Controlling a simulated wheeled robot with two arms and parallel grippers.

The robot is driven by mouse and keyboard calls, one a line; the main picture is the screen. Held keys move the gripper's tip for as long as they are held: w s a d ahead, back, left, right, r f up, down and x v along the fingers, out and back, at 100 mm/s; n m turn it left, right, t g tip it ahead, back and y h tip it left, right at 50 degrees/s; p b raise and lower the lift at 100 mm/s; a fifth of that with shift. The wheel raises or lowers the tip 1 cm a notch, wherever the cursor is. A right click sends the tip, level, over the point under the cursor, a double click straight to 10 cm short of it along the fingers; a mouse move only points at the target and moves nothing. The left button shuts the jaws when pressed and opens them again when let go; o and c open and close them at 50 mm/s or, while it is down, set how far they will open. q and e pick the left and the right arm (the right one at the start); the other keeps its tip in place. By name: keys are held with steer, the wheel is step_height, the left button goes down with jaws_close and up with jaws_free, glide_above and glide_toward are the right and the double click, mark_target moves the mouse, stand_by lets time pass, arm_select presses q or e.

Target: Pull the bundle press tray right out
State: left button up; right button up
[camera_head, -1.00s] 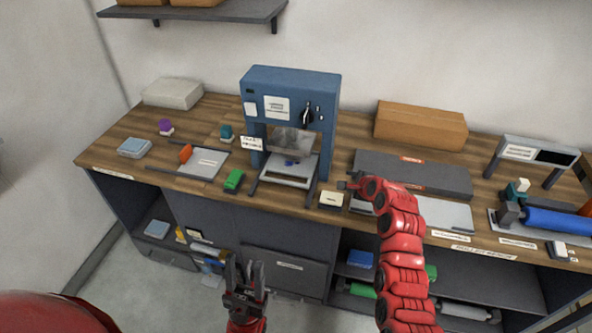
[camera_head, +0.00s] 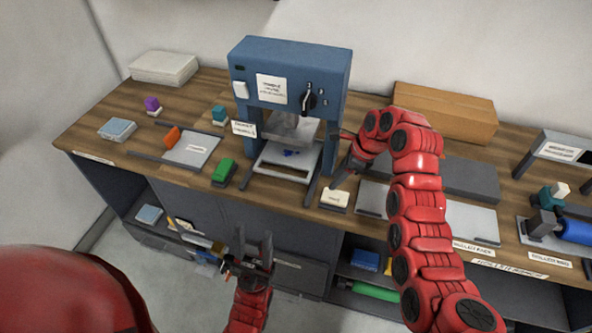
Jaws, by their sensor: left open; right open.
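The bundle press (camera_head: 290,62) is a blue box-shaped machine on legs, standing on the wooden bench. Its pale tray (camera_head: 289,160) sits low between the legs, with a small dark blue mark on it and a grey plate hanging above. My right gripper (camera_head: 337,160) is open beside the press's right leg, to the right of the tray. I cannot tell whether it touches anything. My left gripper (camera_head: 254,244) is open and empty, pointing up in front of the bench, below the tray's level in the picture.
A green block (camera_head: 224,171) lies left of the press, and a small cream-topped block (camera_head: 334,198) lies right of it. A cardboard box (camera_head: 446,111) stands at the back right. A grey board with an orange piece (camera_head: 172,137) lies further left. Shelves open below the bench.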

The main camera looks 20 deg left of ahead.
steer(key=p, duration=0.3)
glide_toward(294, 177)
steer(key=x, duration=0.2)
steer(key=a+x, duration=0.1)
steer(key=x, duration=0.2)
steer(key=shift+r, duration=0.1)
steer(key=shift+s+a+f+b, duration=0.1)
steer(key=shift+a+f+b, duration=0.05)
steer(key=shift+f+b, duration=0.75)
steer(key=shift+a+f+b, duration=0.3)
steer(key=shift+f+b, duration=0.15)
steer(key=shift+f, duration=0.1)
jaws_close()
